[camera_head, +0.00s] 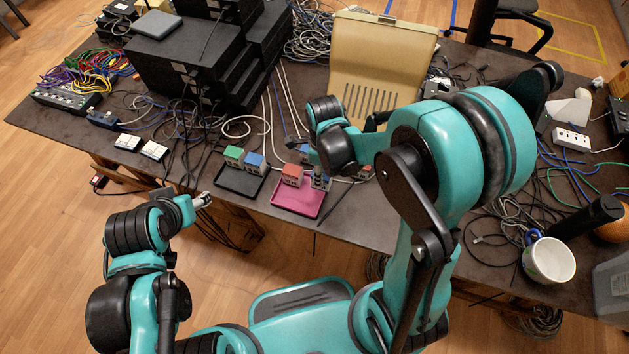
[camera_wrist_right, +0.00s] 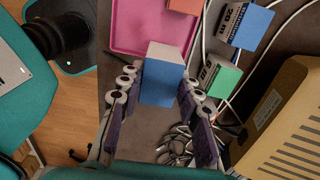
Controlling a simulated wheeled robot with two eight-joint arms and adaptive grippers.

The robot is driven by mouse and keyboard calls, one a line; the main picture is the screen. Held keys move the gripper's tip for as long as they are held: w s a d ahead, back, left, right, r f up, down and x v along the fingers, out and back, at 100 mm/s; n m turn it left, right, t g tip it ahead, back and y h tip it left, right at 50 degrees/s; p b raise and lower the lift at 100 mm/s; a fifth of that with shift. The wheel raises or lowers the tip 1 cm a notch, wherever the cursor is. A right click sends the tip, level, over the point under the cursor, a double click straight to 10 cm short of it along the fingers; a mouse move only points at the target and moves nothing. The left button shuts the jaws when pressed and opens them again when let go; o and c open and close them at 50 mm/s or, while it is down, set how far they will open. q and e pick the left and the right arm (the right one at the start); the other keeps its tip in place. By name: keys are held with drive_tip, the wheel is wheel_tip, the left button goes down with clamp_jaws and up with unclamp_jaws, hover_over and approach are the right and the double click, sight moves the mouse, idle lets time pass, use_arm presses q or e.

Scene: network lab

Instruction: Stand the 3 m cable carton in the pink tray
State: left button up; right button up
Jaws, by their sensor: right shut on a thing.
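My right gripper (camera_wrist_right: 160,100) is shut on a carton with a blue face and grey sides (camera_wrist_right: 164,82). The pink tray (camera_wrist_right: 140,28) lies just past it in the wrist view. In the head view the pink tray (camera_head: 298,204) holds a red-topped carton (camera_head: 292,175) at its left. My right gripper (camera_head: 320,178) is at the tray's right side there, largely hidden by my arm. Whether the held carton touches the tray floor cannot be told. Its label is hidden. My left gripper (camera_head: 203,200) is off the table's front edge, holding nothing visible.
A black tray (camera_head: 238,182) with a green carton (camera_head: 234,156) and a blue carton (camera_head: 254,162) stands left of the pink tray. Behind, another blue (camera_wrist_right: 252,25) and a green carton (camera_wrist_right: 224,80) stand near white cables. A beige case (camera_head: 380,60) is farther back.

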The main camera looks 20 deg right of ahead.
drive_tip(key=shift+w+a+f+b, duration=0.15)
drive_tip(key=shift+w+a+f, duration=0.15)
drive_tip(key=shift+w+f, duration=0.25)
drive_tip(key=shift+w+a+f+b, duration=0.15)
drive_tip(key=shift+w+a+f, duration=0.2)
drive_tip(key=shift+w, duration=0.3)
wheel_tip(320, 180, down, 3)
drive_tip(key=shift+f+b, duration=0.15)
drive_tip(key=shift+b, duration=0.65)
drive_tip(key=shift+f, duration=0.35)
drive_tip(key=shift+r, duration=0.1)
drive_tip(key=o, duration=1.2)
drive_tip(key=shift+f, duration=0.2)
drive_tip(key=shift+o, duration=0.2)
